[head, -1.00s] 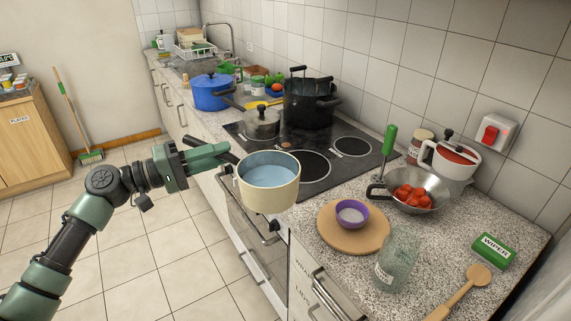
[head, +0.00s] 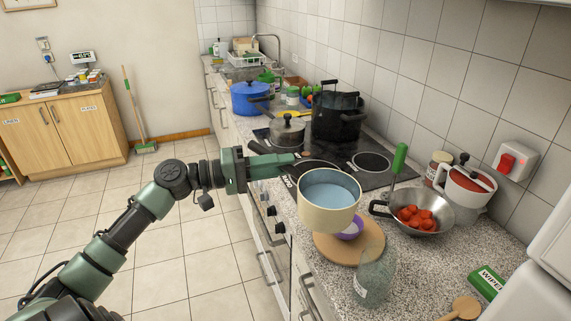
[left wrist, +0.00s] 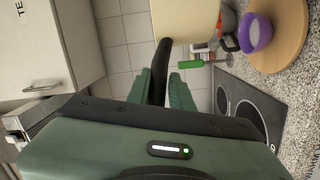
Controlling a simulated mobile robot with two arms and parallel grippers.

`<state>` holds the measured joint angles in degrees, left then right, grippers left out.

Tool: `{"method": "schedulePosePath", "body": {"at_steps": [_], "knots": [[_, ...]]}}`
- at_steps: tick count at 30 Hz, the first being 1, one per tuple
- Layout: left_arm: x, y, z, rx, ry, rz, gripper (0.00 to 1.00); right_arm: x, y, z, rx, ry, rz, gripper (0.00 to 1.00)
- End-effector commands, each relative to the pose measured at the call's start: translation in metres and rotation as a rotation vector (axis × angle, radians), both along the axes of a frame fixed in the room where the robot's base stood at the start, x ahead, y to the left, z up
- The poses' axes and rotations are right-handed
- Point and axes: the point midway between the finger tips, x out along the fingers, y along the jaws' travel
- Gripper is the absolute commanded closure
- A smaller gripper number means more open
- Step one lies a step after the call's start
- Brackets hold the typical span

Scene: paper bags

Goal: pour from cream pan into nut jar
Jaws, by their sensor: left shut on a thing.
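The cream pan (head: 329,216) holds a pale blue liquid and looks about level. It hangs above the counter's front part, over the round wooden board and partly hiding the purple bowl. My left gripper (head: 292,162) is shut on its black handle; the wrist view shows the handle (left wrist: 158,68) between the fingers (left wrist: 163,82) and the pan's side (left wrist: 183,18). The jar (head: 376,272), clear greenish glass with a label, stands on the counter just below and right of the pan. Its contents are unclear. My right gripper is out of view.
The round board (head: 345,250) carries the purple bowl (head: 352,230). A steel pan with tomatoes (head: 430,227) stands right of it. A wooden spoon (head: 463,308) and green WIPER box (head: 487,281) lie at the right. The hob (head: 371,163) holds a black pot (head: 338,117).

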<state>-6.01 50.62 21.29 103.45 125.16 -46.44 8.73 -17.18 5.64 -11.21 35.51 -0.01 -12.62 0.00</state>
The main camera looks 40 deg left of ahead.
Motion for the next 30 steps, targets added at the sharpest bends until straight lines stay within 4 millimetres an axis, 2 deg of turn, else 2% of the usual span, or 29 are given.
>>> {"method": "schedulePosePath", "body": {"at_steps": [1, 7, 19, 21, 30], "knots": [[0.0, -0.004, 0.016, 0.024, -0.005, -0.002, 1.0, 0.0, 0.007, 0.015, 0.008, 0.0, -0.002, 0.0], [-0.001, -0.019, 0.037, 0.131, -0.007, -0.002, 1.0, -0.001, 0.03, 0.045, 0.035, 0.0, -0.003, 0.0], [-0.002, -0.057, 0.063, 0.382, -0.015, -0.005, 1.0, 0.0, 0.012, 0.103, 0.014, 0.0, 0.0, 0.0], [-0.001, -0.056, 0.054, 0.374, -0.016, 0.002, 1.0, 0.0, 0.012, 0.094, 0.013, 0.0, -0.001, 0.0], [-0.001, -0.058, 0.056, 0.384, -0.017, 0.001, 1.0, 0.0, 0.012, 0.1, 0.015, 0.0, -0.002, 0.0]]}}
